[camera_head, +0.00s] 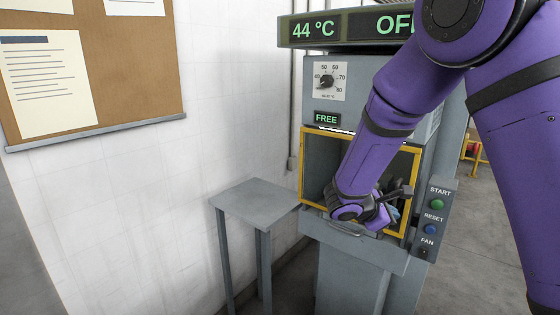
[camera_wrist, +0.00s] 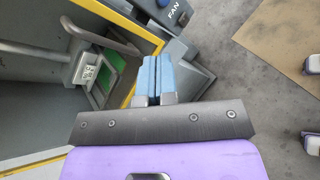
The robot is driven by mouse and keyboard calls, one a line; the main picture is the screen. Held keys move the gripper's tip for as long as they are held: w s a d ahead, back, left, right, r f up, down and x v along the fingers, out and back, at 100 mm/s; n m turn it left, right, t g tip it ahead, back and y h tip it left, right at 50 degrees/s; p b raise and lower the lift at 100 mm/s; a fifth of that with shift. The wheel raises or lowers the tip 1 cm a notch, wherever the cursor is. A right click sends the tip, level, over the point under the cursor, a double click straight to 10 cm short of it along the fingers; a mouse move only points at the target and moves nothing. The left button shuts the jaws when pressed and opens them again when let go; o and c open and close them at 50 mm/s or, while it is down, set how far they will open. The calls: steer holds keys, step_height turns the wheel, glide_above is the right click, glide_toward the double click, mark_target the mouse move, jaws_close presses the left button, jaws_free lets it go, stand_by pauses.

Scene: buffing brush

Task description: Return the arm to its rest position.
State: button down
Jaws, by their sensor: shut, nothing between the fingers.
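My purple arm reaches down from the upper right in the head view, in front of the grey machine (camera_head: 340,95). My gripper (camera_head: 393,214) is at the machine's yellow-framed opening (camera_head: 303,165), partly hidden by my own wrist. In the wrist view my gripper (camera_wrist: 156,75) shows two blue fingertips together with nothing between them. They are beside the yellow frame edge (camera_wrist: 125,22) and the machine's front corner.
The control panel (camera_head: 435,220) has START, RESET and FAN controls. Displays read 44 °C, FREE and a partly hidden OFF. A small grey table (camera_head: 255,203) stands left. In the wrist view, a green and white item (camera_wrist: 92,72) lies inside the opening.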

steer(key=s+d+r+m+g+y, duration=0.2)
steer(key=s+d+r+m+g, duration=0.15)
steer(key=s+r+m, duration=0.35)
steer(key=s+r+m+t+y, duration=0.1)
steer(key=s+r+m+y, duration=0.2)
steer(key=s, duration=0.5)
steer(key=s+a+r+m+t+y, duration=0.1)
steer(key=s+r+m+y, duration=0.2)
steer(key=s, duration=0.5)
steer(key=s+r+m+t+y, duration=0.2)
steer(key=s+r, duration=0.3)
steer(key=s, duration=0.3)
steer(key=shift+s+a+r+m+y, duration=0.3)
steer(key=shift+a+m+y, duration=0.05)
steer(key=shift+m+y, duration=0.5)
